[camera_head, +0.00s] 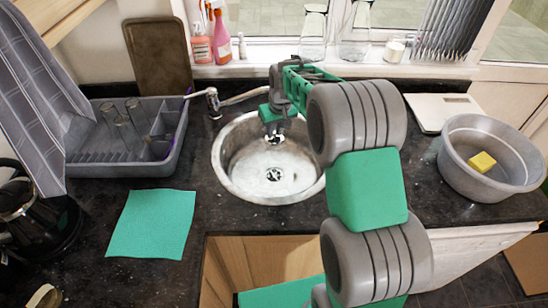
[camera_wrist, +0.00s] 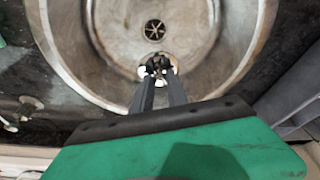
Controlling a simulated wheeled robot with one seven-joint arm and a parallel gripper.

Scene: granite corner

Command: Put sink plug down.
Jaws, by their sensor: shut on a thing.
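A round steel sink (camera_head: 234,165) is set into the dark worktop, with a slotted drain (camera_head: 274,174) in its bottom. The drain also shows in the wrist view (camera_wrist: 154,29). My gripper (camera_wrist: 158,68) is shut on the sink plug (camera_wrist: 143,72), which is small and pale at its edge. The fingers hide most of the plug. In the head view, my gripper (camera_head: 274,134) points down over the back part of the bowl, above the bottom and behind the drain. I cannot tell the plug's exact height.
A tap (camera_head: 212,101) stands at the sink's back left. A grey dish rack (camera_head: 120,165) with glasses is on the left, and a teal cloth (camera_head: 152,224) lies in front. A grey tub (camera_head: 462,190) with a yellow sponge (camera_head: 482,162) is on the right. Bottles and jars line the windowsill.

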